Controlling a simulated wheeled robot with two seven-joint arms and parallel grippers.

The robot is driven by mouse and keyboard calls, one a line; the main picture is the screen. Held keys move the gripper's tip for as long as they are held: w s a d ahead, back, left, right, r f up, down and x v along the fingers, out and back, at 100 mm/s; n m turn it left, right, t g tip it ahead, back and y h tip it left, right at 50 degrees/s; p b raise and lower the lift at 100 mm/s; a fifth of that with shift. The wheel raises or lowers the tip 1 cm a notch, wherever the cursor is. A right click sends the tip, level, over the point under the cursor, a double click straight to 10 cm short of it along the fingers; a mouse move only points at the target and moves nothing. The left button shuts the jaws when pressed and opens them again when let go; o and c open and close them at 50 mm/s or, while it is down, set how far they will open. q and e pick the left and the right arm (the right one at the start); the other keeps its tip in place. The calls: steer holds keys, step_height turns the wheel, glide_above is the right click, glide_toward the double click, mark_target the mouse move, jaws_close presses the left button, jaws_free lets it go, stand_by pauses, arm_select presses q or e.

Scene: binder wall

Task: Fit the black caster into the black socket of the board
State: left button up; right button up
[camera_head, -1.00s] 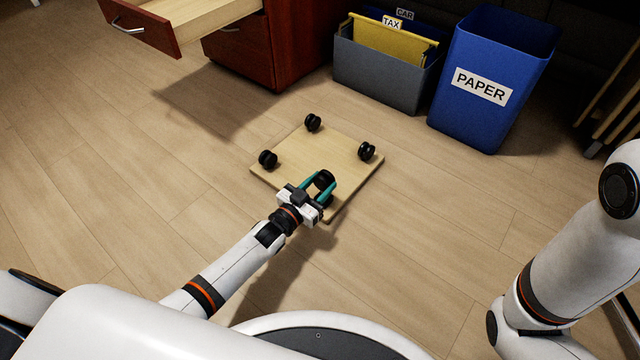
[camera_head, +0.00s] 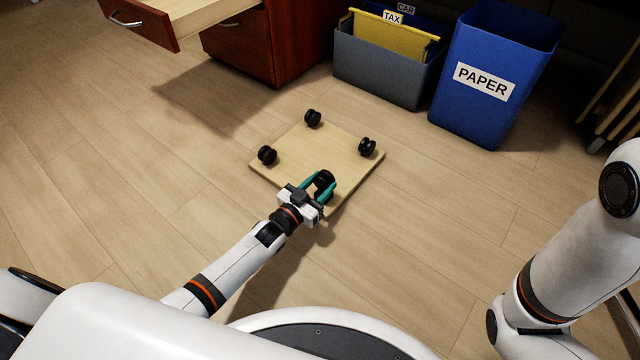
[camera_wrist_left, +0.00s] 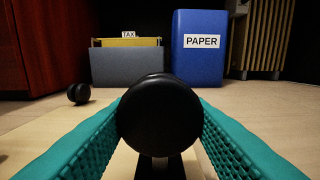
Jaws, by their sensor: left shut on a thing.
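The square wooden board (camera_head: 318,152) lies on the floor in the head view. Black casters stand at its left corner (camera_head: 267,155), far corner (camera_head: 313,118) and right corner (camera_head: 367,146). My left gripper (camera_head: 322,186) is shut on the black caster (camera_head: 324,180) over the board's near corner. In the left wrist view the caster (camera_wrist_left: 159,115) sits between the teal fingers, with a dark part below it. The socket is hidden behind the caster and gripper, and I cannot tell whether the caster is seated. My right gripper is out of view.
A blue PAPER bin (camera_head: 495,75) and a grey file box (camera_head: 385,70) stand beyond the board. A red-brown cabinet (camera_head: 265,45) has an open drawer (camera_head: 185,20) at upper left. The floor left and right of the board is clear.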

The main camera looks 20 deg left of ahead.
arm_select(q)
steer(key=shift+d+f+b, duration=0.1)
steer(key=shift+f+b, duration=0.5)
steer(key=shift+f, duration=0.3)
